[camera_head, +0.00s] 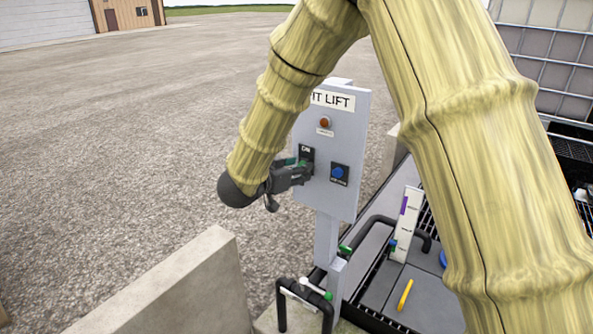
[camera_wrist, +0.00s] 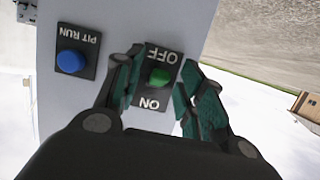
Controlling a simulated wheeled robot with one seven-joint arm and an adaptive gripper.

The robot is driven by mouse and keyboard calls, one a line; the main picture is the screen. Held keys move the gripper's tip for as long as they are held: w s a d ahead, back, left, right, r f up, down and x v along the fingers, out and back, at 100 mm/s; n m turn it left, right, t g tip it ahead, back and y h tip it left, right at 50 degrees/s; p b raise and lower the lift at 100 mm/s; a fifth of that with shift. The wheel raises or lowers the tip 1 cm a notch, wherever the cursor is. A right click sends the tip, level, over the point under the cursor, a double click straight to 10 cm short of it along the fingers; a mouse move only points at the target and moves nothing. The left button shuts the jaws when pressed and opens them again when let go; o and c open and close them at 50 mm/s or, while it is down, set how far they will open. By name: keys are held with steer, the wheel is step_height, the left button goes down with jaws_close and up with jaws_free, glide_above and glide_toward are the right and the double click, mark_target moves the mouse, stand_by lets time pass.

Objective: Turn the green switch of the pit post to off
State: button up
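The pit post is a grey panel (camera_head: 345,130) on a stand, with a "PIT LIFT" sign partly hidden by my arm. Its green switch (camera_wrist: 158,78) sits on a black plate (camera_wrist: 155,103) lettered OFF and ON, upside down in the wrist view. I cannot tell which way the switch points. My gripper (camera_head: 300,170) is at the panel, and in the wrist view its fingers (camera_wrist: 160,72) stand open on both sides of the switch, with small gaps visible. In the head view my gripper covers the switch, and the ON lettering shows above it.
A blue PIT RUN button (camera_wrist: 71,62) is beside the switch, also in the head view (camera_head: 338,172). An orange-red lamp or button (camera_head: 325,123) is above. Black pipes with a green valve (camera_head: 328,296) stand below, near a concrete block (camera_head: 175,290). Gravel is open at left.

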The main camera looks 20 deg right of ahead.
steer(key=shift+a, duration=0.1)
steer(key=v, duration=1.1)
steer(key=shift+s+a, duration=0.25)
steer(key=shift+a, duration=0.05)
steer(key=shift+r, duration=0.1)
steer(key=d+f+n+y, duration=0.2)
steer(key=f, duration=0.7)
steer(key=d+f+n+y, duration=0.2)
steer(key=f, duration=0.6)
steer(key=s+d+f+n+g+y, duration=0.15)
steer(key=s+f, duration=0.25)
steer(key=f, duration=0.4)
steer(key=s+f+n+t+y, duration=0.15)
steer(key=s+f, duration=0.25)
steer(key=f, duration=0.4)
steer(key=s+d+f+n+g+y, duration=0.1)
steer(key=s+f+g, duration=0.2)
steer(key=s+f, duration=0.3)
steer(key=s+d+f+n+g+y, duration=0.1)
steer(key=s+f, duration=0.5)
steer(key=s, duration=1)
steer(key=s+d+f+n+g+y, duration=0.1)
steer(key=s+f+g, duration=0.4)
steer(key=s, duration=0.6)
steer(key=shift+d+f+y, duration=0.5)
steer(key=shift+y, duration=0.4)
